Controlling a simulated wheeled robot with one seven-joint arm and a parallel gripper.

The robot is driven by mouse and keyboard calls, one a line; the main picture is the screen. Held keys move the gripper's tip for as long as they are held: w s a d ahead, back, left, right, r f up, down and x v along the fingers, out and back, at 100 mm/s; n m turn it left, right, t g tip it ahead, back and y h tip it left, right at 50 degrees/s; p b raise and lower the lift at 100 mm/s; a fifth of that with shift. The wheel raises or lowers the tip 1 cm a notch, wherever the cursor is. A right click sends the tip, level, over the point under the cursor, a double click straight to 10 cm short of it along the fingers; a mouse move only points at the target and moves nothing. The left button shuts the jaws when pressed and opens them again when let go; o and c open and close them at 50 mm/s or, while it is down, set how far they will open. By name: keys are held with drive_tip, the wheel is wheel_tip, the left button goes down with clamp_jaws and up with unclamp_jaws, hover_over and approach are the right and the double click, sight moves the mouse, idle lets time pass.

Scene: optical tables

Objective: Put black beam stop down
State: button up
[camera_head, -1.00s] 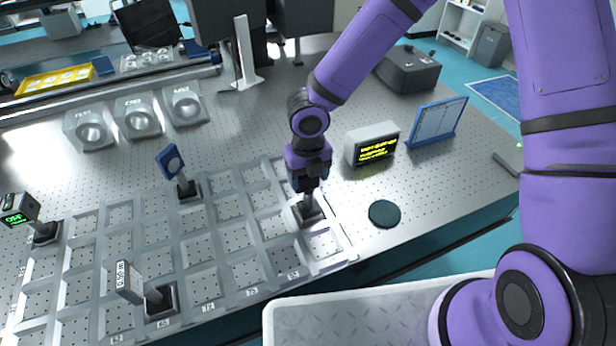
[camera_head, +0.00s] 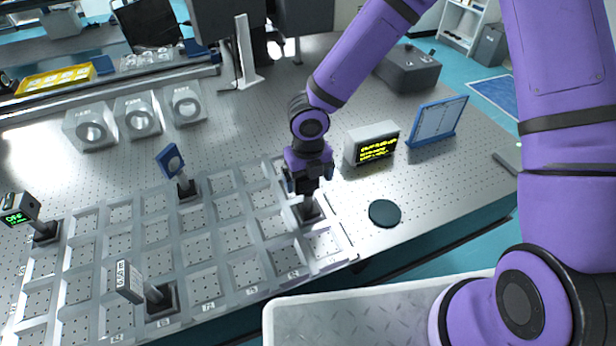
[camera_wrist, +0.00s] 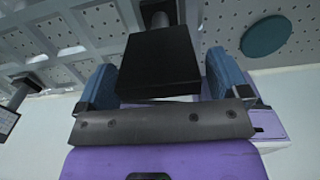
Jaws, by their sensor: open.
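The black beam stop (camera_wrist: 160,62) stands between the blue fingers of my gripper (camera_wrist: 160,85) in the wrist view, with a gap on each side. In the head view its post and dark base (camera_head: 308,210) stand in a compartment at the right end of the grid of trays (camera_head: 230,207). The base looks seated in that compartment and the post looks upright. My gripper (camera_head: 308,183) is around the top of the beam stop and hides most of its head. The fingers are open.
A blue-framed mount (camera_head: 172,160), a labelled mount (camera_head: 128,281) and a green-display device (camera_head: 20,208) stand in other compartments. A dark green disc (camera_head: 384,213) and a yellow-text display box (camera_head: 371,143) are to the right. Several grid compartments are empty.

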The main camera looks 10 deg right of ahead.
wheel_tip(320, 180, up, 12)
idle(0.5)
drive_tip(key=s+d+r+m+t+h, duration=0.1)
drive_tip(key=s+d+r+m+h, duration=0.1)
drive_tip(key=d+r+m, duration=0.7)
drive_tip(key=s+d+r+m+t+h, duration=0.1)
drive_tip(key=s+d+r+m, duration=0.2)
drive_tip(key=d+r+m, duration=0.55)
drive_tip(key=s+d+r+m+t+y, duration=0.1)
drive_tip(key=s+d+r+m, duration=0.2)
drive_tip(key=s+m, duration=0.3)
drive_tip(key=s+d+r+m+t+y, duration=0.2)
drive_tip(key=s+d+r+m, duration=0.2)
drive_tip(key=m, duration=1.1)
drive_tip(key=s, duration=0.3)
drive_tip(key=shift+s+m, duration=0.25)
drive_tip(key=shift+m, duration=0.1)
